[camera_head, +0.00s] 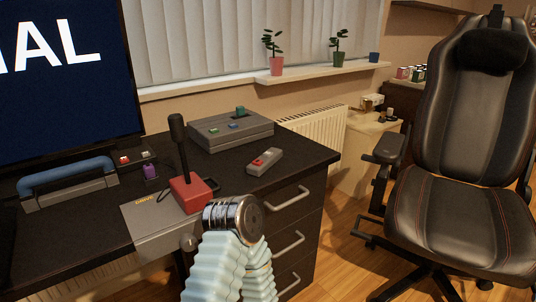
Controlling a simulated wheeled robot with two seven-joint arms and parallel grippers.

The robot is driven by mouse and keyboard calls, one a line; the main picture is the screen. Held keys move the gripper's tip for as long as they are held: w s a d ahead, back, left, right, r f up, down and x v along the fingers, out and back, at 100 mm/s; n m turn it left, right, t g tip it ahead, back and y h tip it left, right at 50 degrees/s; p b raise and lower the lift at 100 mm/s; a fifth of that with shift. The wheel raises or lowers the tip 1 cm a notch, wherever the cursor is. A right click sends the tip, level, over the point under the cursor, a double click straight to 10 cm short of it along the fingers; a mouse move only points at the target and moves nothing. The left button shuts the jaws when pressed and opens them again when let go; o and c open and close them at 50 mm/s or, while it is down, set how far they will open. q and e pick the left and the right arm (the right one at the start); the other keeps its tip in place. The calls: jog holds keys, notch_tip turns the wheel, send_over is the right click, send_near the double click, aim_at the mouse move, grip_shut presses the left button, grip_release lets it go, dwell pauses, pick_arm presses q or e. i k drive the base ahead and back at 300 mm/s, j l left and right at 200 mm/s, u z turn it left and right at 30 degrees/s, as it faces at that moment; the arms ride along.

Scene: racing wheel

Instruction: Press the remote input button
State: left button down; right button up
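A small grey remote (265,161) lies on the right part of the dark desk, short of the grey box. A red button (259,162) shows on its top face. One of my arms, pale blue and ribbed with a round metal joint at its end, rises from the bottom edge near the middle. Its metal end appears below and left of the remote in the picture, apart from it. I cannot tell which arm it is. No gripper fingers show on it, and no other gripper is visible.
A red-based joystick (188,190) stands on a grey plate in front. A grey box (231,130) with coloured buttons sits behind the remote. A blue-handled device (68,182) and a monitor (62,75) are at left. A black chair (470,170) stands at right.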

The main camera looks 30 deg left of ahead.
aim_at(267, 153)
jog(key=i+l, duration=0.15)
jog(key=l, duration=0.25)
jog(key=i+l, duration=0.15)
jog(key=l, duration=0.2)
jog(key=i+l, duration=0.1)
jog(key=l, duration=0.3)
jog(key=u, duration=1.65)
